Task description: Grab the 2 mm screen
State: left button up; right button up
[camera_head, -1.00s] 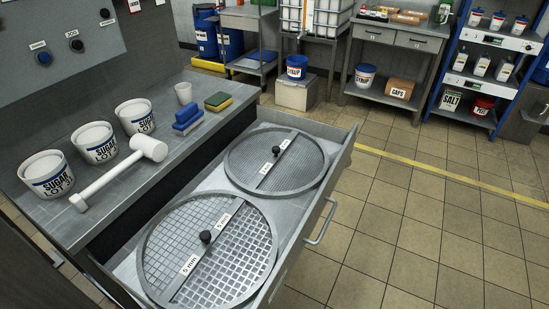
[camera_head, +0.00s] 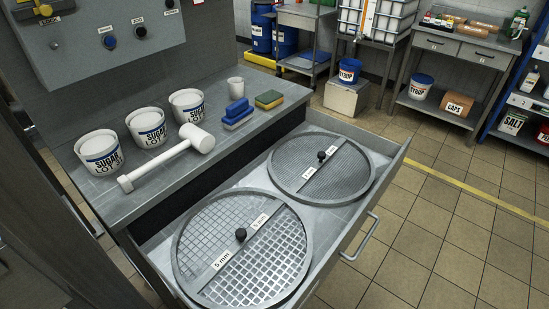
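Two round metal screens lie side by side in an open drawer (camera_head: 152,246). The nearer screen (camera_head: 262,268) has a coarse square mesh, a crossbar with a black knob (camera_head: 241,235) and labels reading 5 mm. The farther screen (camera_head: 345,174) has a much finer mesh and a crossbar with a black knob (camera_head: 321,156). Its small labels seem to read 1 mm, but I cannot be sure. I see no screen clearly labelled 2 mm. Neither of my grippers is in view.
The counter left of the drawer holds several sugar tubs (camera_head: 146,127), a white mallet (camera_head: 165,157), a small cup (camera_head: 235,86), blue brushes (camera_head: 237,113) and a sponge (camera_head: 269,99). The drawer handle (camera_head: 364,240) faces right, towards open tiled floor (camera_head: 430,230).

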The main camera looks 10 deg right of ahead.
aim_at(315, 167)
jog(key=i+l+u, duration=0.15)
jog(key=l+u, duration=0.25)
jog(key=l, duration=0.2)
jog(key=l+u, duration=0.4)
jog(key=l, duration=0.25)
jog(key=l+u, duration=0.4)
jog(key=l, duration=0.25)
